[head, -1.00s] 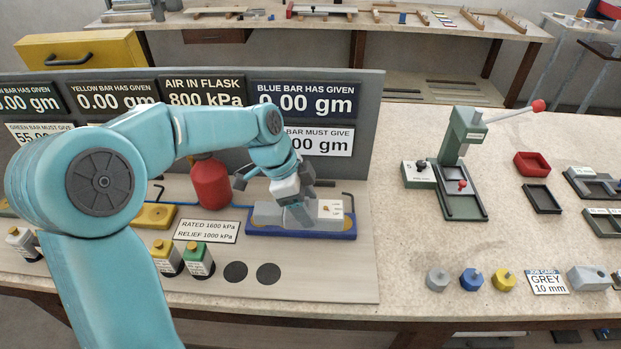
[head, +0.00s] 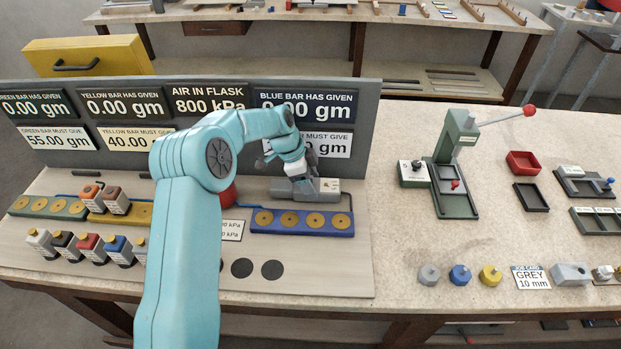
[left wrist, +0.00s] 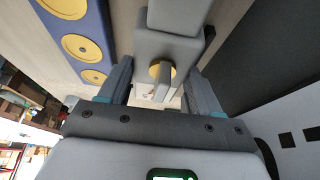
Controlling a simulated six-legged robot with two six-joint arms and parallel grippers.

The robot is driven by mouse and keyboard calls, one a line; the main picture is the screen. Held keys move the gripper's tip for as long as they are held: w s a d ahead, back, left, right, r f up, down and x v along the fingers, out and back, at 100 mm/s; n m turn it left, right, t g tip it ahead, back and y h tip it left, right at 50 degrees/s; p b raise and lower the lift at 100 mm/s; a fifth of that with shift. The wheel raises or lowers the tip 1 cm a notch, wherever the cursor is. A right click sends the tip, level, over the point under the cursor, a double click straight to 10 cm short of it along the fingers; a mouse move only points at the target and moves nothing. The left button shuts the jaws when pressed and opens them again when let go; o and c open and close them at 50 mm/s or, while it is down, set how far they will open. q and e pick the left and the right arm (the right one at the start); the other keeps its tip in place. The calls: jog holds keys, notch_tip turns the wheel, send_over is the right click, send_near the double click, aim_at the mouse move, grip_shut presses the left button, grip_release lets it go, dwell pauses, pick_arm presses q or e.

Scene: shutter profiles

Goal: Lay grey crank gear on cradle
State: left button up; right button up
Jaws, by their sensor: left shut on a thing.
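I cannot make out a cradle under the gear, nor tell whether the gear rests or hangs. My right gripper is out of view.
The display panel (head: 375,120) stands behind the gear. A red flask (head: 229,195) is partly hidden by my arm. Small bottles (head: 88,245) stand at left. A green press (head: 450,165) is at right.

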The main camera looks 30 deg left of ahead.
pick_arm(q)
jog(key=shift+w+a+f+p, duration=0.1)
jog(key=shift+w+f+p, duration=0.2)
jog(key=shift+p, duration=0.1)
jog(key=shift+f, duration=0.15)
jog(key=shift+s, duration=0.15)
jog(key=o, duration=1)
jog(key=shift+f+b, duration=0.2)
jog(key=shift+b, duration=0.15)
jog(key=shift+o, duration=0.9)
jog(key=shift+r, duration=0.2)
jog(key=shift+r+p, duration=0.25)
jog(key=shift+p, duration=0.1)
jog(key=b+v, duration=0.2)
jog(key=v, duration=0.9)
jog(key=shift+r, duration=0.35)
jog(key=shift+a+f, duration=0.1)
